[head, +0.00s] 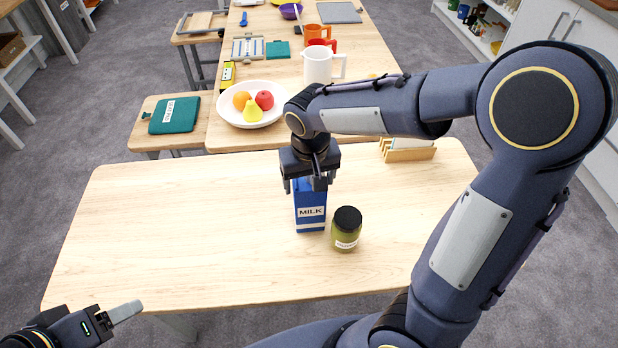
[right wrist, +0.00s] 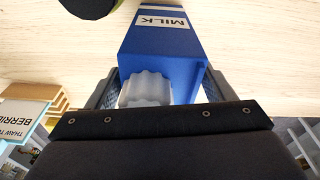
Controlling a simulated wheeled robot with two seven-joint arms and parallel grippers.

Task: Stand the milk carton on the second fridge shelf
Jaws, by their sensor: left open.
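The blue milk carton (head: 311,208) stands upright on the near table, its MILK label facing me. My right gripper (head: 305,184) is over its top, pointing down. In the right wrist view the carton (right wrist: 165,50) and its white cap lie between my right gripper's fingers (right wrist: 160,88), one on each side. Whether they press on it I cannot tell. My left gripper (head: 126,313) is open and empty at the lower left, off the table's front edge. The fridge and its second shelf are not in view.
A dark-lidded green jar (head: 346,229) stands just right of the carton. A wooden rack (head: 408,154) is at the table's back right. Behind, a long table holds a fruit plate (head: 250,119), a white pitcher (head: 319,67) and mugs. The near table's left half is clear.

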